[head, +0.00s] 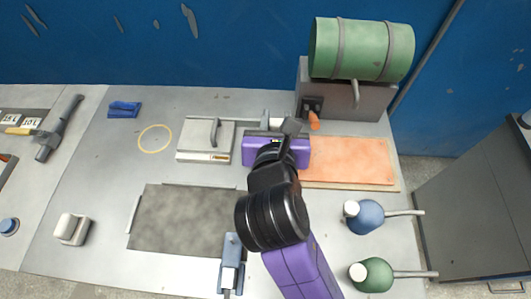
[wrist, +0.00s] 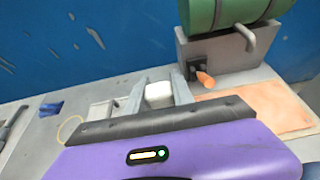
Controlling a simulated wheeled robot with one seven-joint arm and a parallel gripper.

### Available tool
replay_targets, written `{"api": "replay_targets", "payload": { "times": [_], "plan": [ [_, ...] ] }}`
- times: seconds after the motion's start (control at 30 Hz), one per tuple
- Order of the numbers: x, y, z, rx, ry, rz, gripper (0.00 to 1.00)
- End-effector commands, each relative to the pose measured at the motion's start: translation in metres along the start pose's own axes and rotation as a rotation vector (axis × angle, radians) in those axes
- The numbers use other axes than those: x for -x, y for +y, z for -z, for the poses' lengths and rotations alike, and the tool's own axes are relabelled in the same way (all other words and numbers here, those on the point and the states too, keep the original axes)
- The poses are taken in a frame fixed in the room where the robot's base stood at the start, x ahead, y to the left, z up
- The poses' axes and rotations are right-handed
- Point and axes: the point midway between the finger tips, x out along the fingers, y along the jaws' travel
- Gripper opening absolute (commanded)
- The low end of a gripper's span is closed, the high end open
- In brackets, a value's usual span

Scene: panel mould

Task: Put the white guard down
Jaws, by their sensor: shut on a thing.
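The white guard (wrist: 158,94) is a small white block between the two grey fingers of my gripper (wrist: 156,88) in the wrist view. My gripper is shut on it. In the head view my gripper (head: 278,124) is at the back middle of the bench, right of a pale lidded block and left of the orange panel. There my own wrist hides most of the guard. I cannot tell whether the guard touches the bench.
The pale block with a handle (head: 205,140) stands close left. The orange panel (head: 347,161) and the grey stand with a green drum (head: 362,49) are right. A dark panel (head: 187,220) lies in front. A yellow ring (head: 155,138) marks bare bench at the left.

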Motion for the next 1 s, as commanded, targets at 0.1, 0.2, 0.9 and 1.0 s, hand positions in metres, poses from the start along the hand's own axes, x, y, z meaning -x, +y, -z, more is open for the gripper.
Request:
{"api": "replay_targets", "payload": {
  "times": [0.1,0.2,0.9,1.0],
  "plan": [
    [-0.012,0.000,0.031,0.005,0.004,0.001,0.00],
    [-0.021,0.000,0.053,0.003,0.003,0.001,0.00],
    [-0.054,0.000,0.130,0.001,0.000,-0.001,0.00],
    [-0.055,0.000,0.133,0.000,-0.001,-0.001,0.00]
  ]
}}
